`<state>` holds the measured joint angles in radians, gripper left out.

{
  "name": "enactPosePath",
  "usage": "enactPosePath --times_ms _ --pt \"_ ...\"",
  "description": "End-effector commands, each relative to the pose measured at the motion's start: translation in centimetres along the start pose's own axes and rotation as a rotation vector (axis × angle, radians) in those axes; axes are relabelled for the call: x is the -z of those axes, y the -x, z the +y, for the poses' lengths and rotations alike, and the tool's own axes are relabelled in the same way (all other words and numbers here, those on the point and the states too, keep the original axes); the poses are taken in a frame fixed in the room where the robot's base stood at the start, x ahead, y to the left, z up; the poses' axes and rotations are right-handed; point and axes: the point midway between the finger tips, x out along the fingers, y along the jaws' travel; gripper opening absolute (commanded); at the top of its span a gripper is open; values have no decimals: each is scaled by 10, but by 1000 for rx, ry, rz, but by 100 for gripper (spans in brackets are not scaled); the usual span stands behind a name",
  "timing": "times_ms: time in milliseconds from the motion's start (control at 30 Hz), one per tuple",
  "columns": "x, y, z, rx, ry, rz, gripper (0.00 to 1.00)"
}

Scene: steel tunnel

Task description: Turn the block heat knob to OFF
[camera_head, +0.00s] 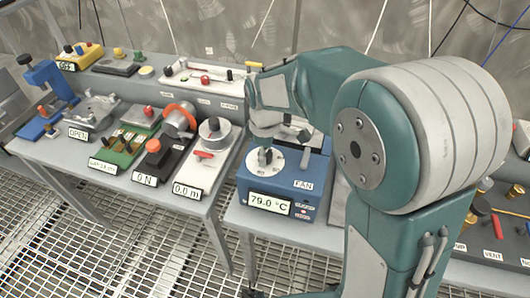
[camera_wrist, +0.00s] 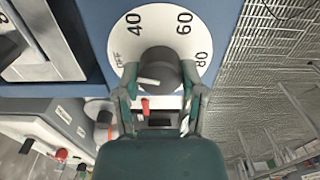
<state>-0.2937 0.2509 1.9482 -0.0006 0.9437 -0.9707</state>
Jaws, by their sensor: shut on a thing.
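The block heater is a blue box (camera_head: 292,178) with a white dial plate (camera_head: 252,170), a FAN label and a display (camera_head: 269,204) reading 79.0 °C. In the wrist view its dark round knob (camera_wrist: 156,66) sits on the white dial (camera_wrist: 160,17), marked OFF at left, 40, 60 and 80 around to the right. My gripper (camera_wrist: 158,78) is shut on the knob, one finger on each side.
A red part (camera_wrist: 145,103) and a dark slot lie just below the dial. Left of the heater stands a white device (camera_head: 213,155) showing 0.0 m, then an ON box (camera_head: 155,158) and a green board (camera_head: 122,145). A grated floor (camera_head: 120,240) lies in front.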

Motion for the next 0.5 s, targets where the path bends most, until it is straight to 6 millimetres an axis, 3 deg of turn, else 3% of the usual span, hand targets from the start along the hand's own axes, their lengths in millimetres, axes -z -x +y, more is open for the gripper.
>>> enactPosePath --times_ms 500 --pt "2 1 1 -8 222 6 5"
